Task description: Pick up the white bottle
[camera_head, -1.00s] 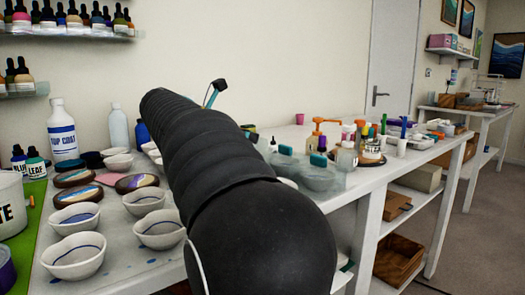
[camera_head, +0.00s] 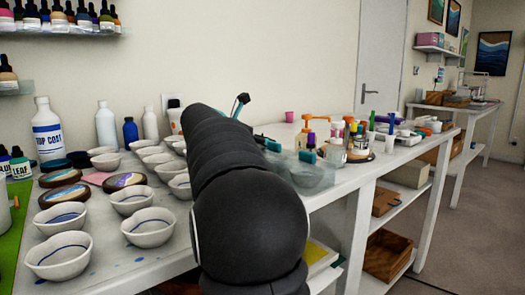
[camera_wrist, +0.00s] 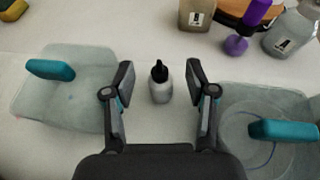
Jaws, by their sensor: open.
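In the wrist view a small whitish-grey bottle (camera_wrist: 160,90) with a black nozzle cap stands between the jaws of my gripper (camera_wrist: 160,78). The gripper is open, a finger on each side, with gaps to the bottle. In the head view my arm hides the gripper and this bottle. Other white bottles stand at the back left there: a large one labelled TOP COAT (camera_head: 47,135), a plain one (camera_head: 106,128) and a narrower one (camera_head: 150,123). I cannot tell for certain which one the task names.
Translucent trays with teal handles flank the gripper, left (camera_wrist: 70,105) and right (camera_wrist: 290,100). A purple-topped tool (camera_wrist: 245,28) and jars lie beyond. White bowls (camera_head: 150,227) crowd the worktable's left part.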

